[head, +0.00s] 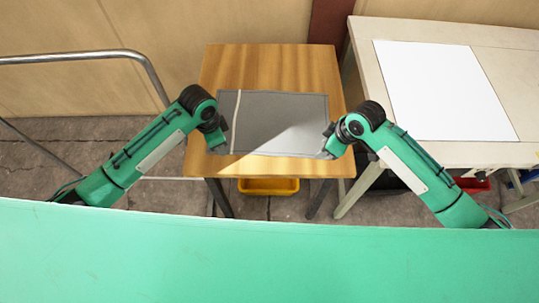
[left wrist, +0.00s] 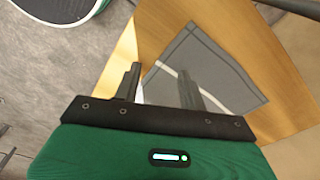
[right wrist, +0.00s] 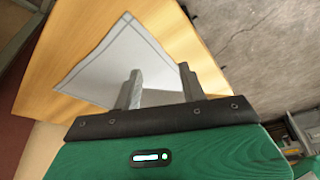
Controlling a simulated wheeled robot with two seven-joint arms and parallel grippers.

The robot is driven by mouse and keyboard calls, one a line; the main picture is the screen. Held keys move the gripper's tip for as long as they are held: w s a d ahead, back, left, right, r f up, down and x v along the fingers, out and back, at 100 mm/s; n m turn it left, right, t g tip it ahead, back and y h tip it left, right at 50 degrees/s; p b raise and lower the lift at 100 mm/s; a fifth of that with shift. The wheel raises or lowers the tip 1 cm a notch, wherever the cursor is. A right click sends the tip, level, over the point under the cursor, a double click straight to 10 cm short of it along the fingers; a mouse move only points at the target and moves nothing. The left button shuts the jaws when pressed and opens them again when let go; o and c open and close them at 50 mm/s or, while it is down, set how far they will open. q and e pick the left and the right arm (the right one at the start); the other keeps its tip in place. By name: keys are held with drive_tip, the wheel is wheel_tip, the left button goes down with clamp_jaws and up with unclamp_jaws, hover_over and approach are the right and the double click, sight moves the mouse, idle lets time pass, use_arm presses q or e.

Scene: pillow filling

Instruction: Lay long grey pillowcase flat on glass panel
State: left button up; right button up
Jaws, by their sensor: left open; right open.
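The long grey pillowcase (head: 270,110) lies flat on the wooden table, with a pale stripe near its left end and a lighter patch at its near right. It also shows in the left wrist view (left wrist: 222,75) and the right wrist view (right wrist: 112,58). My left gripper (head: 217,147) is open and empty at its near left corner. My right gripper (head: 327,151) is open at its near right corner; I cannot tell whether the fingers touch the cloth. I cannot make out for certain which surface is the glass panel; a white rectangular panel (head: 440,90) lies bare on the right-hand table.
The wooden table (head: 255,62) has bare margins around the cloth. The pale table (head: 490,45) stands close on its right. A yellow bin (head: 268,187) is under the wooden table. A metal rail (head: 75,58) stands at the left.

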use_arm(q)
drive_tip(key=w+a+r, duration=0.2)
drive_tip(key=w+a, duration=0.1)
drive_tip(key=shift+m+g+y, duration=0.3)
drive_tip(key=shift+y, duration=0.1)
drive_tip(key=shift+a+f, duration=0.2)
drive_tip(key=shift+f, duration=3.85)
use_arm(e)
drive_tip(key=shift+n, duration=0.3)
drive_tip(key=shift+w+d+f, duration=0.45)
drive_tip(key=shift+w+f, duration=0.05)
drive_tip(key=shift+f, duration=0.6)
drive_tip(key=shift+w+d+f, duration=0.4)
drive_tip(key=shift+w+f, duration=0.1)
drive_tip(key=shift+f, duration=0.65)
drive_tip(key=shift+w+d+f, duration=0.45)
drive_tip(key=shift+w+f, duration=0.05)
drive_tip(key=shift+f, duration=0.6)
use_arm(q)
drive_tip(key=shift+f, duration=0.15)
use_arm(e)
drive_tip(key=shift+f, duration=0.2)
use_arm(q)
clamp_jaws()
use_arm(e)
drive_tip(key=shift+r, duration=0.1)
clamp_jaws()
drive_tip(key=shift+r, duration=0.1)
